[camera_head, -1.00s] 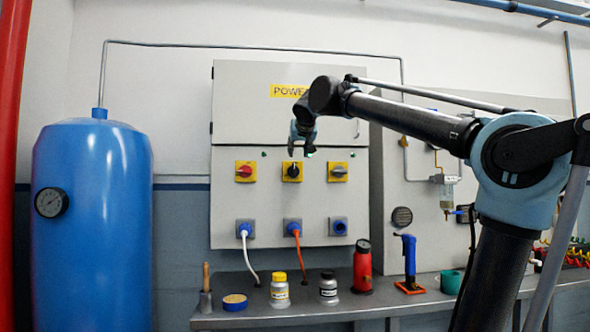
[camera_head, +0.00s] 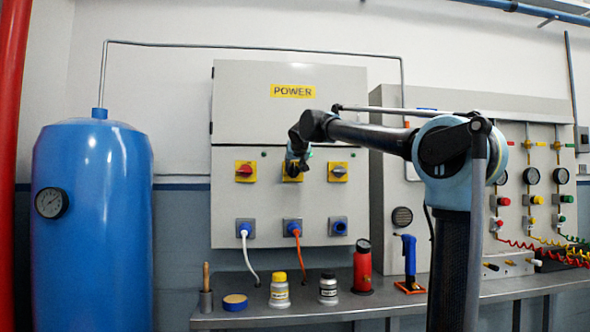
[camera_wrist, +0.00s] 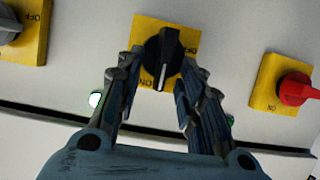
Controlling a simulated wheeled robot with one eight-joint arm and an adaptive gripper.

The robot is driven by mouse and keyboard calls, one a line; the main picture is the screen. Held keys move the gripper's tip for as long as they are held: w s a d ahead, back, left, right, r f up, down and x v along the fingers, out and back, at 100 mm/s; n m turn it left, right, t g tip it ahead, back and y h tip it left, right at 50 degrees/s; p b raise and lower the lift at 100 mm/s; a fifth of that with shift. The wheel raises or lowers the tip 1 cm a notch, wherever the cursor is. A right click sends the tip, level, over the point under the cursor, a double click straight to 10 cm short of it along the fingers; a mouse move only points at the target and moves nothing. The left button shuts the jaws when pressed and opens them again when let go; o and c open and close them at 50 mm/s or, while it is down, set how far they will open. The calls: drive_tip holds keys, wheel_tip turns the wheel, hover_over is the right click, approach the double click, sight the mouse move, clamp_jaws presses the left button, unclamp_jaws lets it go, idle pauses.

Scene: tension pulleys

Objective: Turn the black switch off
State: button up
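The black switch (camera_wrist: 163,55) is a rotary knob on a yellow plate (camera_wrist: 147,32) in the middle of the wrist view. Its pointer line faces the "ON" lettering in that view. My gripper (camera_wrist: 158,75) is open, with one finger on each side of the knob; I cannot tell whether either finger touches it. In the head view my gripper (camera_head: 297,168) is in front of the middle switch and hides most of it, leaving part of the yellow plate (camera_head: 285,177) showing.
A red switch (camera_head: 244,171) and a grey switch (camera_head: 338,172) flank it on the grey power cabinet (camera_head: 225,215). Below are blue sockets, two with cables. A bench (camera_head: 330,310) holds bottles, a red canister (camera_head: 362,270) and a blue tool. A blue tank (camera_head: 95,230) stands left.

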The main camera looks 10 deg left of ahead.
drive_tip(key=shift+c, duration=0.6)
clamp_jaws()
drive_tip(key=n+h, duration=0.1)
drive_tip(key=a+n+h, duration=0.1)
drive_tip(key=n, duration=0.1)
drive_tip(key=n+t+h, duration=0.1)
drive_tip(key=shift+s+a+f, duration=0.2)
drive_tip(key=shift+a+f, duration=0.1)
drive_tip(key=shift+a, duration=0.05)
drive_tip(key=n+t+h, duration=0.1)
drive_tip(key=n, duration=0.2)
drive_tip(key=f+n+t+h, duration=0.1)
drive_tip(key=n, duration=0.2)
drive_tip(key=a+f+n+t+h, duration=0.1)
drive_tip(key=n, duration=0.2)
drive_tip(key=shift+s+f+t, duration=0.15)
drive_tip(key=shift+f+t, duration=0.05)
drive_tip(key=shift+t, duration=0.1)
drive_tip(key=shift+n, duration=0.3)
